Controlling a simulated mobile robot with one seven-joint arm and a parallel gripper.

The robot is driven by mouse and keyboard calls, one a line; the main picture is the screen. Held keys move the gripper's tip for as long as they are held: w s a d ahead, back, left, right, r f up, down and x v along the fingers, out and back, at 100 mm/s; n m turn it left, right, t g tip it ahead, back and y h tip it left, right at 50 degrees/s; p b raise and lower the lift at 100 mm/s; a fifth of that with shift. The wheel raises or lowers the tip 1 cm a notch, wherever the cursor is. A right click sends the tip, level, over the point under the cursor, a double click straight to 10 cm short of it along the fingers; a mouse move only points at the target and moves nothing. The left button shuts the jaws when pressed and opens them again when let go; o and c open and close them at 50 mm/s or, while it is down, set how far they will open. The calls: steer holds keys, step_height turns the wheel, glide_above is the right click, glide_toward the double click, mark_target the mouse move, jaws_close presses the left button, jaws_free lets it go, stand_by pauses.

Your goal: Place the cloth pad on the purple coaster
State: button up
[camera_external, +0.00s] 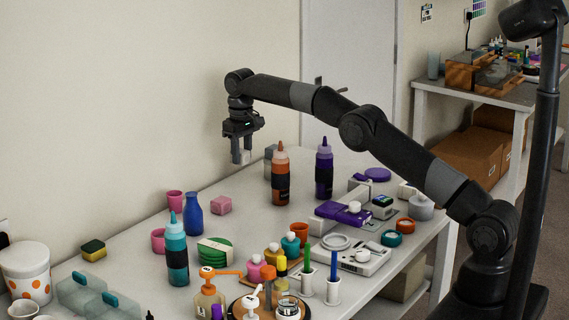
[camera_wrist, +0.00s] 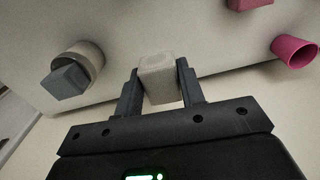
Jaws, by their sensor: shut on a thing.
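My gripper (camera_external: 241,152) is raised well above the back of the table, pointing down. It is shut on a pale beige block, the likely cloth pad (camera_wrist: 158,78), whose lower face shows between the fingers in the wrist view. The coaster is not visible in the wrist view.
An orange bottle (camera_external: 280,175) and a purple bottle (camera_external: 324,168) stand between my gripper and the coaster. A grey block (camera_wrist: 66,82) is by a round beige thing (camera_wrist: 92,57). A pink cube (camera_external: 221,205) and a blue bottle (camera_external: 193,218) are nearer the camera.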

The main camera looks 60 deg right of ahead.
steer(key=shift+r, duration=0.6)
steer(key=s+d+r, duration=0.2)
steer(key=s+d, duration=0.4)
steer(key=d, duration=0.6)
steer(key=s+d+r, duration=0.1)
steer(key=s+d, duration=0.5)
steer(key=d, duration=0.6)
steer(key=s+d, duration=0.7)
steer(key=s, duration=0.6)
steer(key=s+d, duration=0.6)
steer(key=s, duration=0.7)
glide_above(375, 172)
steer(key=shift+n, duration=0.3)
steer(key=f, duration=0.7)
steer(key=shift+s+f, duration=0.1)
steer(key=shift+s, duration=0.1)
steer(key=shift+w+f, duration=0.1)
steer(key=shift+f, duration=1.9)
